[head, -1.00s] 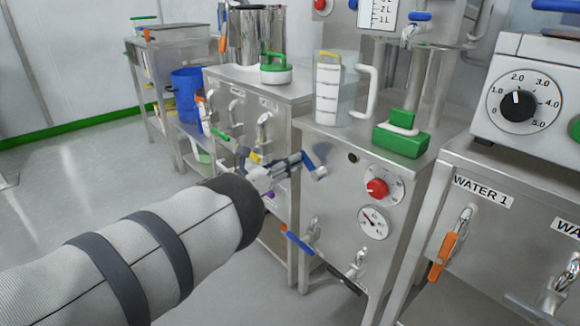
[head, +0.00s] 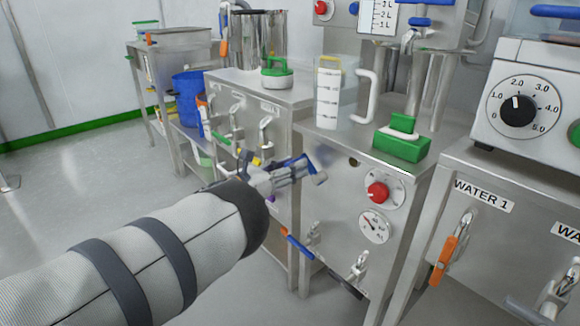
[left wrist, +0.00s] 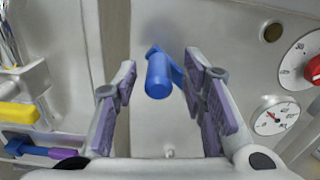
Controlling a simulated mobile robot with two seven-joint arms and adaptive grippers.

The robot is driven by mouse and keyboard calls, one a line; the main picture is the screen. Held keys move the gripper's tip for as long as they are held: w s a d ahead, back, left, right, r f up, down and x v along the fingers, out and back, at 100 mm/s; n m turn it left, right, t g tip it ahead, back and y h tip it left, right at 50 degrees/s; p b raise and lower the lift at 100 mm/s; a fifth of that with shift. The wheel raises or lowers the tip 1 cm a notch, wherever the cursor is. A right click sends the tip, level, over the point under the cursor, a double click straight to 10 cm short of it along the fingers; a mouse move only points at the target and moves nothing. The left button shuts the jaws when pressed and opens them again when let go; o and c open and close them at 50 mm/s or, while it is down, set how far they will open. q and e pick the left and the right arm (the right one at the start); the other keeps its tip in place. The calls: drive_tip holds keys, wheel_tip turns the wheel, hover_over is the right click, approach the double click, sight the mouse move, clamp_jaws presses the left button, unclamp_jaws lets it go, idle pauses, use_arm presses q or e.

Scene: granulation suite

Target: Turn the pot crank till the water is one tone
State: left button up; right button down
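A blue crank handle (head: 297,161) sticks out from the steel front of the middle cabinet. In the left wrist view the blue handle (left wrist: 159,76) shows between my finger tips, with a gap on each side. My left gripper (head: 305,175) reaches it from the left; in the wrist view its purple-padded fingers (left wrist: 160,95) stand apart, open and empty. In the head view the fingers partly hide the handle. I cannot make out water in any pot, nor its tone. My right gripper is not in view.
The cabinet front also carries a red knob (head: 378,192), a gauge (head: 374,227) and a black-handled lever (head: 345,282). A steel pot (head: 258,40) stands further back. Floor at left is clear.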

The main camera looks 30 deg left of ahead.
use_arm(q)
drive_tip(key=shift+s, duration=0.1)
drive_tip(key=v, duration=1.2)
idle(0.4)
